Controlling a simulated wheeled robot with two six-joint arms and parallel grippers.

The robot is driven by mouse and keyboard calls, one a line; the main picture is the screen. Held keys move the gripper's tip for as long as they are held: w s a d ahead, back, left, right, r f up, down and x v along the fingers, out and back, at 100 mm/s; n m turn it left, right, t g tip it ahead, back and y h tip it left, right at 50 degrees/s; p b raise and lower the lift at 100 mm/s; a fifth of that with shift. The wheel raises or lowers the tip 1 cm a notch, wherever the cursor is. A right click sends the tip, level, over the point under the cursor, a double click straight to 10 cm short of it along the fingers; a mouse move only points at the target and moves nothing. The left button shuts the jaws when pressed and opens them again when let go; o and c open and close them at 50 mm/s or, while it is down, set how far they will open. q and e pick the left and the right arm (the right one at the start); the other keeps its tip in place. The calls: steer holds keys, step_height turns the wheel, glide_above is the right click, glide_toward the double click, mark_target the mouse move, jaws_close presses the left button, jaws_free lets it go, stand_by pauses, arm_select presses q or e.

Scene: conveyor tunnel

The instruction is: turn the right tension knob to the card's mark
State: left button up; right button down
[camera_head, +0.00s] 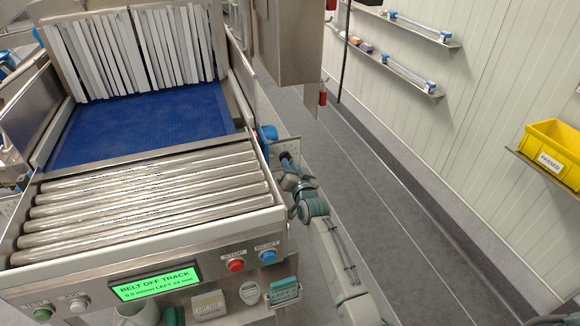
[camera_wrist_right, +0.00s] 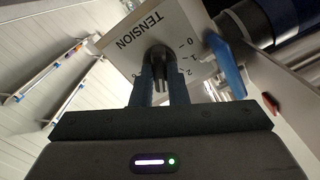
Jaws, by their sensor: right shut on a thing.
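The right tension knob (camera_wrist_right: 158,58) is dark and sits on a white plate (camera_wrist_right: 128,42) lettered TENSION, with a scale where 0, 1 and 2 can be read. My right gripper (camera_wrist_right: 160,75) is shut on this knob, one finger on each side, and hides part of the scale. In the head view my right gripper (camera_head: 284,158) is at the right side of the conveyor, and the knob there is too small to make out. My left gripper is not seen.
Steel rollers (camera_head: 150,195) lead to a blue belt (camera_head: 145,125). The floor at right is clear.

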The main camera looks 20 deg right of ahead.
steer(key=n+b, duration=0.3)
steer(key=n, duration=0.2)
steer(key=shift+n+b, duration=0.3)
steer(key=shift+b, duration=0.05)
stand_by(0.4)
steer(key=c, duration=1.4)
jaws_free()
steer(key=shift+c, duration=0.2)
steer(key=s+b, duration=0.2)
steer(key=s, duration=0.9)
steer(key=shift+d, duration=0.15)
